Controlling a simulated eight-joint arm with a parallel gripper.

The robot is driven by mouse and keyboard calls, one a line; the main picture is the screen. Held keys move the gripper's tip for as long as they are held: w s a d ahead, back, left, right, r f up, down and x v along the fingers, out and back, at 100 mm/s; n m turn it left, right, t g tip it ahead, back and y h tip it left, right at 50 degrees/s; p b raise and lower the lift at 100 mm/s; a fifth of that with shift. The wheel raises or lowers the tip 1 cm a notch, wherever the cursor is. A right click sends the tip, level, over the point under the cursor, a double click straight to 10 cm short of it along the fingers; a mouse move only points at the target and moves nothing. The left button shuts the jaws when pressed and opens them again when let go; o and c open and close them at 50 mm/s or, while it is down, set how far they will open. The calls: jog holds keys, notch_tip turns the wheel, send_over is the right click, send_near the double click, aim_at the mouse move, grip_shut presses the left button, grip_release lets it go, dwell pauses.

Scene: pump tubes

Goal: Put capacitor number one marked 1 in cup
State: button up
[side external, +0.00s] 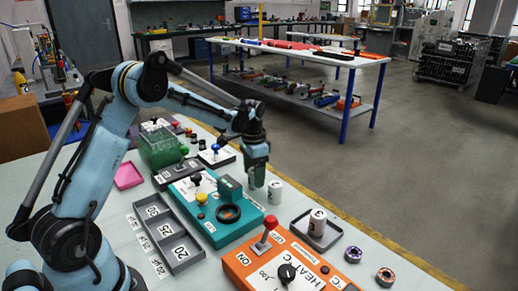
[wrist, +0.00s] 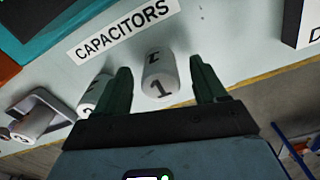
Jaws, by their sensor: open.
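Capacitor 1 (wrist: 159,78), a white cylinder with a black 1, is in the wrist view between the fingers of my gripper (wrist: 160,64). The fingers are open, with a gap on each side of it. In the side view my gripper (side external: 257,183) points down over the table and seems to hide this capacitor. A second white cylinder (side external: 275,193) stands just right of the gripper; it also shows in the wrist view (wrist: 88,98), partly behind the left finger. I cannot tell which thing is the cup.
Another white cylinder (side external: 317,222) is in a small grey tray (side external: 327,240). A teal unit (side external: 203,222), a grey divided tray (side external: 180,258) and an orange unit (side external: 240,265) with a red knob stand nearby. The table edge lies beyond the capacitors.

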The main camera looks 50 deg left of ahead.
jog(key=c, duration=1.2)
jog(key=shift+r, duration=0.2)
